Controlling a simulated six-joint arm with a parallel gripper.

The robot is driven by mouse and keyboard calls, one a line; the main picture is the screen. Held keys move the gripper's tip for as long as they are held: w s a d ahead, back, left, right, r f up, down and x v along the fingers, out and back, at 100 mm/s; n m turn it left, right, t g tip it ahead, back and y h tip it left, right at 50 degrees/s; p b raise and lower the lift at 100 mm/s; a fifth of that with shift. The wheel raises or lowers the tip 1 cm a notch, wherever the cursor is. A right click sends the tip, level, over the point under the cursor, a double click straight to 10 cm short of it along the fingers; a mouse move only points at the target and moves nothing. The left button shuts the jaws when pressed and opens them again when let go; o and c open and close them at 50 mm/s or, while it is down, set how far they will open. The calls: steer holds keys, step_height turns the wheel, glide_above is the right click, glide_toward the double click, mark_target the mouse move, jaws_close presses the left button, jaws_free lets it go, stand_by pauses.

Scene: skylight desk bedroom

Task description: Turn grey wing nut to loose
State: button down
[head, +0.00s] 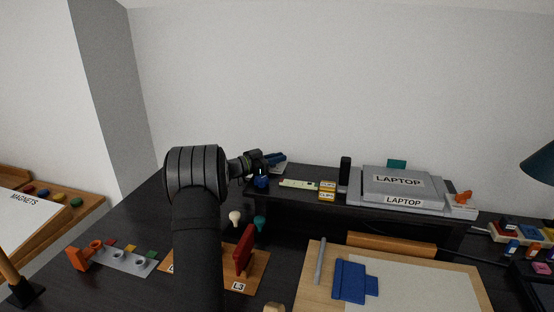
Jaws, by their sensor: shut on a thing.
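My gripper (261,169) is at the left end of the raised dark shelf, at the end of my black arm. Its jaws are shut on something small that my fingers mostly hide. I cannot make out a grey wing nut in the head view. A dark blue block (262,182) shows directly below my fingertips. A blue, handle-like piece (275,157) and part of a grey plate show just behind my gripper.
A pale strip (298,184) and yellow boxes (327,191) stand right of my gripper, then a black upright block (345,170) and laptops (398,182). An orange knob (463,197) sits at the far right. Below, a board carries a red upright piece (244,250).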

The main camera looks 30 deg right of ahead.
steer(key=shift+t, duration=0.3)
steer(key=c, duration=1.5)
jaws_free()
steer(key=shift+a, duration=0.1)
steer(key=a, duration=1.7)
steer(key=shift+a, duration=0.1)
